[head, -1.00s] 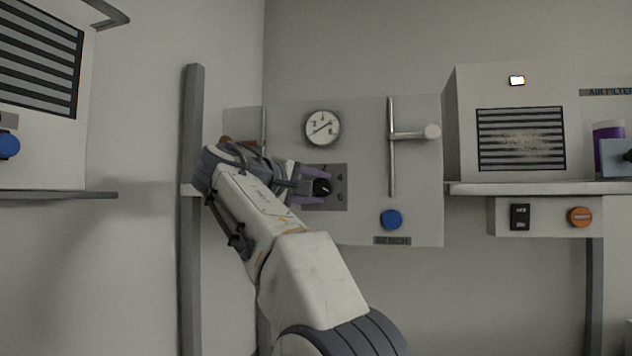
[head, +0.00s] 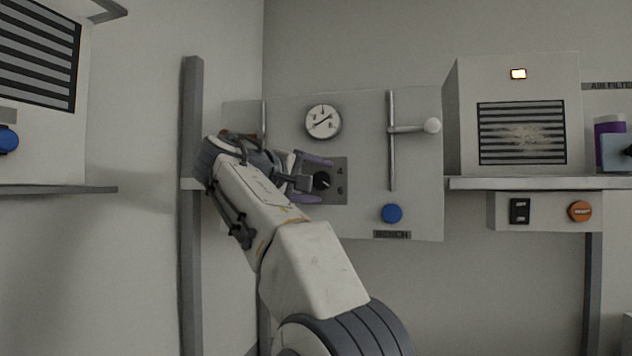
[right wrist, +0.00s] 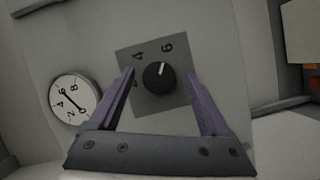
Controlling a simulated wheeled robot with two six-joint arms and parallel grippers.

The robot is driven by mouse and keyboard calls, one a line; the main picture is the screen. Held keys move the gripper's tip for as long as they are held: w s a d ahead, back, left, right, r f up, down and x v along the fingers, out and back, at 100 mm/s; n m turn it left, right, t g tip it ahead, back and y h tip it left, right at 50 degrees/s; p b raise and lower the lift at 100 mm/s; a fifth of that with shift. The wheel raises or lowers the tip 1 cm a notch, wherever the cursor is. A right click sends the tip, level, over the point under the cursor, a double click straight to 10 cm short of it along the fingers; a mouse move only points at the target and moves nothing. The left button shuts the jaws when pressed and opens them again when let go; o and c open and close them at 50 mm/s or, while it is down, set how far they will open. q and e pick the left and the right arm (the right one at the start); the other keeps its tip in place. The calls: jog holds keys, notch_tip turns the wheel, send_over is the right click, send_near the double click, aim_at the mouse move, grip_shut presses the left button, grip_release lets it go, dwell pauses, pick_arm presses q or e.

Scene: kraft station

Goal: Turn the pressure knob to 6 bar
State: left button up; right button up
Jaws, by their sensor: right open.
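The black pressure knob (head: 322,180) sits on a dark grey plate (head: 340,166) on the wall panel. It shows whole in the right wrist view (right wrist: 159,77), where its white mark points up toward the printed 6, with the 4 to its left. My right gripper (head: 318,179) is open in front of the plate. Its purple fingers (right wrist: 165,88) stand apart on either side of the knob, with clear gaps. The round gauge (head: 323,122) is above the knob; its needle slants, and its exact reading is too small to tell. My left gripper is not in view.
A vertical rail with a side handle (head: 430,125) and a blue button (head: 392,213) are on the panel's right part. Further right are a vented box (head: 521,133) on a shelf and an orange knob (head: 580,211). A grey post (head: 192,260) stands left of my arm.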

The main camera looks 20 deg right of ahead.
jog(key=shift+a, duration=0.1)
jog(key=v, duration=1)
jog(key=shift+s+a, duration=0.1)
jog(key=shift+s, duration=0.05)
jog(key=s+a+f+n+y+b, duration=0.1)
jog(key=a+f+n+y+b, duration=0.15)
jog(key=f, duration=0.75)
jog(key=s+a+f+n+g+y+b, duration=0.1)
jog(key=a+f+n+y, duration=0.25)
jog(key=f, duration=0.55)
jog(key=s+a+f+n+y+b, duration=0.1)
jog(key=a+f+n+y, duration=0.2)
jog(key=f, duration=0.7)
jog(key=s+f+m+g+y+b, duration=0.3)
jog(key=s+f+g+y, duration=0.3)
jog(key=s+f, duration=2.2)
jog(key=shift+s+f+m+g+b, duration=0.3)
jog(key=shift+m+g, duration=0.5)
jog(key=shift+g, duration=0.3)
jog(key=shift+w, duration=0.1)
jog(key=shift+c, duration=0.3)
